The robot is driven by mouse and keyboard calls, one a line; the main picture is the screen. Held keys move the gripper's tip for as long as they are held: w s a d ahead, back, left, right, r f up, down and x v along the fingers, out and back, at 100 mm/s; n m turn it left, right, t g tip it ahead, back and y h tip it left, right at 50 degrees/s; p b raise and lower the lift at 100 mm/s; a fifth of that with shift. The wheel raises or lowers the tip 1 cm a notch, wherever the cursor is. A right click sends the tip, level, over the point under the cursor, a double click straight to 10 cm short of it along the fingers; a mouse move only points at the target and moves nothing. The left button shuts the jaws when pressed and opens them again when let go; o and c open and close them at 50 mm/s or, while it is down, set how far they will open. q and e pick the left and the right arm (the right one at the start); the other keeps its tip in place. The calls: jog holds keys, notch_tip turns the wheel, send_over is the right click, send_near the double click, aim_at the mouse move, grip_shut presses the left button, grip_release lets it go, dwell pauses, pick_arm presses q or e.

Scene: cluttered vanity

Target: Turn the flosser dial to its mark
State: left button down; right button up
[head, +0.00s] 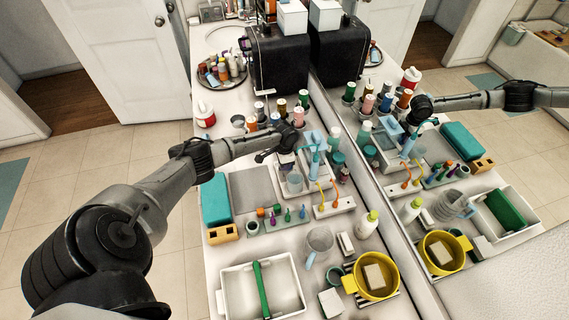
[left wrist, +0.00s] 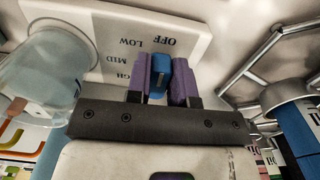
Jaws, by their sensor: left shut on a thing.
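The flosser's white base plate (left wrist: 100,28) fills the upper left of the left wrist view. Its printed labels OFF, LOW, MID and HIGH appear upside down, with HIGH partly hidden behind a finger. A blue dial knob (left wrist: 160,76) stands between the purple fingers of my left gripper (left wrist: 160,90), which is shut on it. The knob's long side points roughly toward OFF, but I cannot see a mark on it. In the head view my left gripper (head: 285,143) is over the flosser area, and the arm hides the dial. My right gripper is not in view.
A translucent cup (left wrist: 45,75) stands close to the left of my gripper, and a wire rack (left wrist: 265,55) is at the right. In the head view several bottles (head: 302,100) stand just beyond the gripper. A mirror (head: 400,190) along the right reflects the counter.

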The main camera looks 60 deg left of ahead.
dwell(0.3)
pick_arm(q)
jog(key=c, duration=1)
grip_release()
notch_tip(320, 180, up, 14)
jog(key=shift+f, duration=0.1)
dwell(0.5)
